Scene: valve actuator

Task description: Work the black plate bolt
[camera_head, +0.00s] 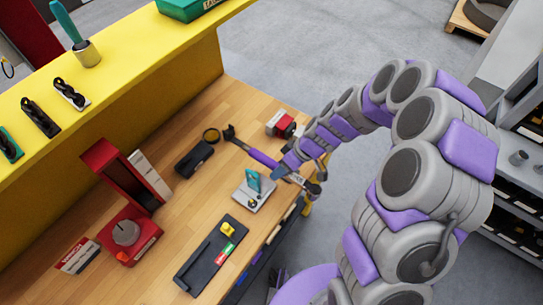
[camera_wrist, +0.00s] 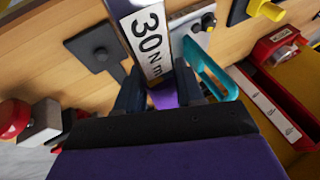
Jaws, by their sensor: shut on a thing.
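My gripper (camera_wrist: 163,92) is shut on a purple-handled tool with a white "30 Nm" label (camera_wrist: 149,42), which looks like a torque wrench. In the head view, the tool (camera_head: 262,157) lies across the workbench's right part, with a black end at the upper left and a grey end at the lower right. My gripper (camera_head: 292,167) is partly hidden there by my arm. A square black plate (camera_wrist: 86,50) with a round raised centre shows left of the tool in the wrist view. Whether the tool touches it cannot be told. I cannot surely pick out that plate in the head view.
A pale plate (camera_head: 250,196) with a teal handle sits near the tool. A black base with a yellow knob (camera_head: 228,229) stands lower left. A red-and-grey box (camera_head: 281,123) is at the back right. A red dial unit (camera_head: 130,240) and a yellow shelf (camera_head: 110,65) are left.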

